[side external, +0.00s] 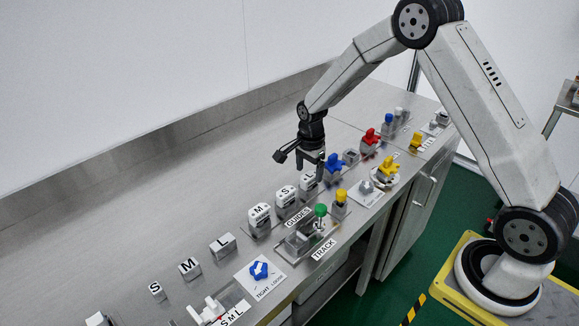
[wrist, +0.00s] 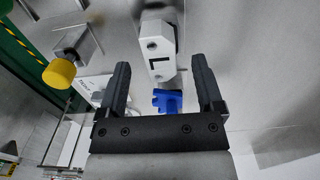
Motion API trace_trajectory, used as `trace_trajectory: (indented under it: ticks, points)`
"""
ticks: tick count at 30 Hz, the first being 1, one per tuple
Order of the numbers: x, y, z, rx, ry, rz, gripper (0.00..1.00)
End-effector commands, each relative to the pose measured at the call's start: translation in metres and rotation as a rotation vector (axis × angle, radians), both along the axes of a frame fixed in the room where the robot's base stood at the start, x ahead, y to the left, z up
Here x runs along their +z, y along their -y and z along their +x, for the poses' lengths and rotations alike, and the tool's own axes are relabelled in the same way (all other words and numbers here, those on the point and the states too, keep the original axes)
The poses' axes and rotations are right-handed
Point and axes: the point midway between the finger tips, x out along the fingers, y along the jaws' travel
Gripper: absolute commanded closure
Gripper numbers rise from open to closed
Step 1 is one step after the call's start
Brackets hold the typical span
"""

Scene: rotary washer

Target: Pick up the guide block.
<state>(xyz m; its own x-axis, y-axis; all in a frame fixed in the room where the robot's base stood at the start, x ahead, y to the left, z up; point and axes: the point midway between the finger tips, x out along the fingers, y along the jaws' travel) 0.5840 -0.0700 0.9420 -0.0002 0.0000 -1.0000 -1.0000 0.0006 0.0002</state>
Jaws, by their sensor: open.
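White guide blocks lettered M (side external: 259,216), S (side external: 286,198) and L (side external: 308,186) stand in a row behind the GUIDES label. My gripper (side external: 311,168) is open and points down just above the L block, partly covering it in the side view. In the wrist view, my gripper (wrist: 158,68) has its two dark fingers spread apart. The L block (wrist: 158,58) shows upright between the fingertips, with a gap on both sides. Nothing is held. Whether the fingertips reach down beside the block is hard to tell.
A blue part (side external: 334,164) stands right of the L block and shows between the fingers in the wrist view (wrist: 167,101). A yellow-topped post (side external: 340,200) and green-knobbed TRACK fixture (side external: 320,212) are in front. Smaller lettered blocks (side external: 222,245) stand left. The bench behind is clear.

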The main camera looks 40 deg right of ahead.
Motion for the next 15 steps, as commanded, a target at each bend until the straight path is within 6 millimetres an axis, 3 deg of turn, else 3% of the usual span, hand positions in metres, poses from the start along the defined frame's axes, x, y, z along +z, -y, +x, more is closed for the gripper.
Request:
trace_trajectory:
  ticks: [6,15]
  points:
    - [-0.023,0.001,0.0,0.0,-0.002,0.0,0.15]
    - [-0.029,0.001,0.001,0.0,0.001,0.0,0.15]
